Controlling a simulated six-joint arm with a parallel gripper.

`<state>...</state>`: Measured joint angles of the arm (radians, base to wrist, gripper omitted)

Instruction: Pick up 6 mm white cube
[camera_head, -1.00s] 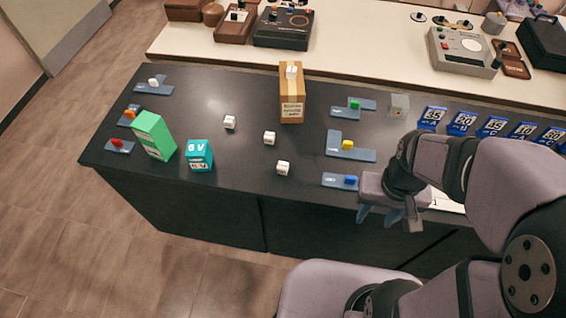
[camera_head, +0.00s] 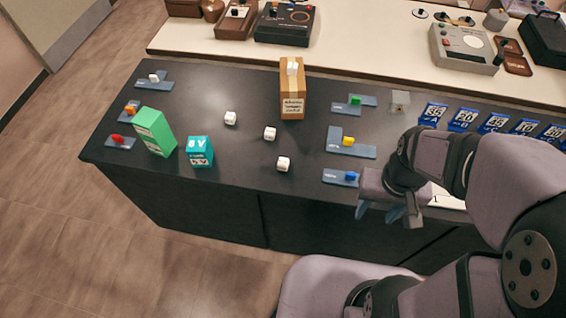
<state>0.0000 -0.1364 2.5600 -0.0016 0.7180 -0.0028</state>
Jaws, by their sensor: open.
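Three small white cubes lie apart on the black table: a left cube (camera_head: 230,118), a middle cube (camera_head: 270,133) and a front cube (camera_head: 283,164). Another white piece (camera_head: 292,68) sits on top of the brown carton (camera_head: 292,100), and one more white piece (camera_head: 154,78) sits on a blue-grey holder at the back left. Any size marks are too small to read, so I cannot tell which is the 6 mm one. My gripper (camera_head: 379,212) is open and empty at the table's front edge, right of the front cube, fingers pointing down.
A green box (camera_head: 154,133) and a teal box (camera_head: 200,152) stand left of the cubes. Blue-grey holders with a blue piece (camera_head: 351,176), a yellow piece (camera_head: 348,141) and a green piece (camera_head: 355,100) lie to the right. Blue number cards (camera_head: 462,121) line the far right.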

